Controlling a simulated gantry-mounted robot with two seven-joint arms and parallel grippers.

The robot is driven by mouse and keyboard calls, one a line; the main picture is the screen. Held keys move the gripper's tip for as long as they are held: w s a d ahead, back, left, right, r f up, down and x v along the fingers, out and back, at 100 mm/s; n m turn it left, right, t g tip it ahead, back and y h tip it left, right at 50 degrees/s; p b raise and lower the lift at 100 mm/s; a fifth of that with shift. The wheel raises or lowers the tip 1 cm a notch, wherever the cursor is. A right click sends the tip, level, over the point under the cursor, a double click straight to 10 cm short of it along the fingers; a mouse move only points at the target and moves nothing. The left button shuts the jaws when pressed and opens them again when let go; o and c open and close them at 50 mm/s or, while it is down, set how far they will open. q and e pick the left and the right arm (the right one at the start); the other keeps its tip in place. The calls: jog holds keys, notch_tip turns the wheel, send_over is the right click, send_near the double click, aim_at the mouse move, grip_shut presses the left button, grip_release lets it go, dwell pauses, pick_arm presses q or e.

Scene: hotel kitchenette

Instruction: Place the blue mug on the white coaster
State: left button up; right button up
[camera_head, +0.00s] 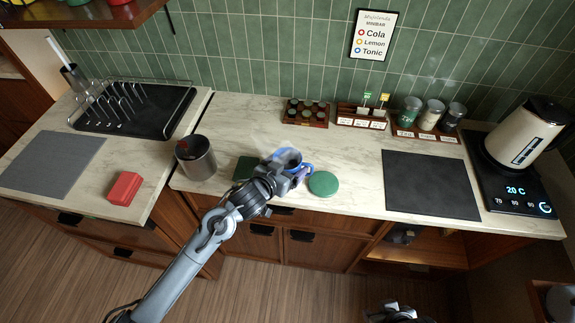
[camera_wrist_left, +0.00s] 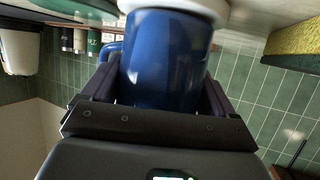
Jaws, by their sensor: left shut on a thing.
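The blue mug (camera_head: 283,154) is upright over the middle of the counter, its handle on the right in the head view. My left gripper (camera_head: 290,174) is shut on the mug. In the left wrist view, which is upside down, the blue mug (camera_wrist_left: 165,62) sits between the fingers. A white round edge (camera_wrist_left: 214,9), wider than the mug, shows at its base and looks like the white coaster. Whether the mug touches it is unclear. The head view shows no white coaster; mug and gripper cover that spot. My right gripper (camera_head: 392,314) is partly visible at the bottom edge.
A green round coaster (camera_head: 323,184) lies close right of the mug. A green-topped sponge (camera_head: 244,168) lies close left, with a metal canister (camera_head: 196,158) beyond. Racks of jars (camera_head: 305,112) stand behind. A dark mat (camera_head: 431,184) and kettle (camera_head: 525,131) are at right.

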pick_arm(q)
jog(key=o, duration=1.1)
jog(key=shift+o, duration=0.7)
jog(key=shift+r, duration=0.1)
jog(key=shift+s+a+r, duration=0.1)
jog(key=shift+s, duration=0.05)
jog(key=p+v, duration=0.2)
jog(key=v, duration=0.9)
jog(key=s+a+f+n+g+y, duration=0.1)
jog(key=s+a+f, duration=0.3)
jog(key=s, duration=0.5)
jog(key=s+a+f+n+g+y, duration=0.2)
jog(key=s+a+f+g+y, duration=0.1)
jog(key=s+a, duration=0.4)
jog(key=s+a+f+n+g+y, duration=0.1)
jog(key=s+a+f+g, duration=0.3)
jog(key=s, duration=0.7)
jog(key=shift+s+a+f+y, duration=0.4)
jog(key=shift+a+f+y, duration=0.25)
jog(key=shift+y, duration=0.25)
